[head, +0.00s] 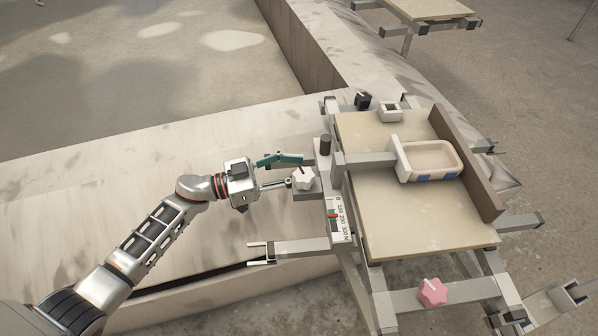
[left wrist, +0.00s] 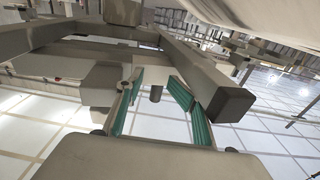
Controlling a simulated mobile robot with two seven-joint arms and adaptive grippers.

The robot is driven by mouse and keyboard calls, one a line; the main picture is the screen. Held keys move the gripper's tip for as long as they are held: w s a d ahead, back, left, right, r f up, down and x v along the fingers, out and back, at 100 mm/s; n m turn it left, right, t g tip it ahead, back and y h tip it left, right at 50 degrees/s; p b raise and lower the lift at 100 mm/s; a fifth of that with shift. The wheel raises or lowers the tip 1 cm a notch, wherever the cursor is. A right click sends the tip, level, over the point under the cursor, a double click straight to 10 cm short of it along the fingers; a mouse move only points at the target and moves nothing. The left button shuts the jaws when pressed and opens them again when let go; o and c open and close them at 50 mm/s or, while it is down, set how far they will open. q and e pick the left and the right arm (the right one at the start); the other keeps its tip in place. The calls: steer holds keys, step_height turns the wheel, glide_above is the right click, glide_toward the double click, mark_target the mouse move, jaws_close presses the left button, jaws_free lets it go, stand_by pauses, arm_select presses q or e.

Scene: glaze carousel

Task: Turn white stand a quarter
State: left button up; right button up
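No thing that is plainly a white stand shows. A white lobed knob (head: 303,180) sits at the left side of a grey bench frame. My left gripper (head: 296,170) is open, its two teal fingers spread and empty. One fingertip is close to the knob; I cannot tell if it touches. My right gripper is not in view.
A beige board (head: 410,220) on the frame carries a cream tray (head: 408,172) with blue patches. A brown rail (head: 470,165) edges it on the right. A black post (head: 325,146) stands behind the knob. A pink knob (head: 432,292) is at the front. The long pale slab (head: 130,160) is clear.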

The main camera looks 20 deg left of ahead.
arm_select(q)
steer(key=s+a+f, duration=0.1)
steer(key=s+a, duration=0.2)
steer(key=a, duration=0.5)
steer(key=shift+a+f+p, duration=0.15)
steer(key=shift+f+p, duration=0.15)
steer(key=shift+f, duration=0.1)
steer(key=shift+w+r, duration=0.1)
steer(key=shift+w+d+r, duration=0.1)
steer(key=shift+d+r, duration=0.1)
steer(key=shift+r, duration=0.2)
steer(key=v, duration=1.2)
